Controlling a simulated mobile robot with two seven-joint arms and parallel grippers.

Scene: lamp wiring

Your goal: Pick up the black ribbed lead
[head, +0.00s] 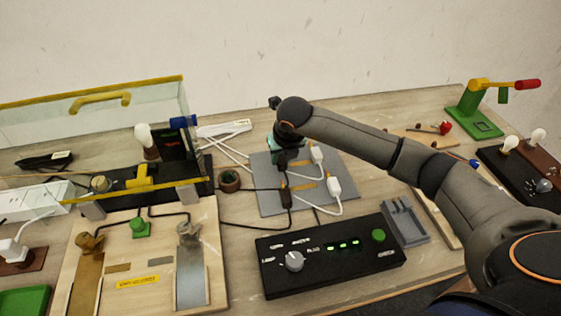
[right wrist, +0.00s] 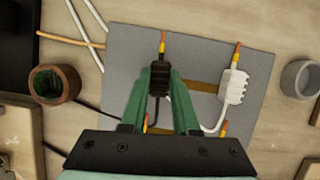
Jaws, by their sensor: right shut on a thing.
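The black ribbed lead (right wrist: 160,80) sits between the two green fingers of my right gripper (right wrist: 160,88), which is shut on it. A coloured pin points up from its far end. In the head view my right gripper (head: 288,158) is low over the grey mat (head: 268,205) and largely hides this lead. I cannot tell whether the lead touches the mat. Another dark lead (head: 285,196) lies nearer on the mat. A white ribbed lead (right wrist: 234,87) lies to the right, and a second white lead (head: 334,188) is nearer. My left gripper is not in view.
A black control box (head: 330,262) with a knob stands in front of the mat. A small brown pot (head: 229,181) stands left of it, and a glass-sided case (head: 100,110) is farther left. A grey tray (head: 405,222) lies right. Cables cross the mat.

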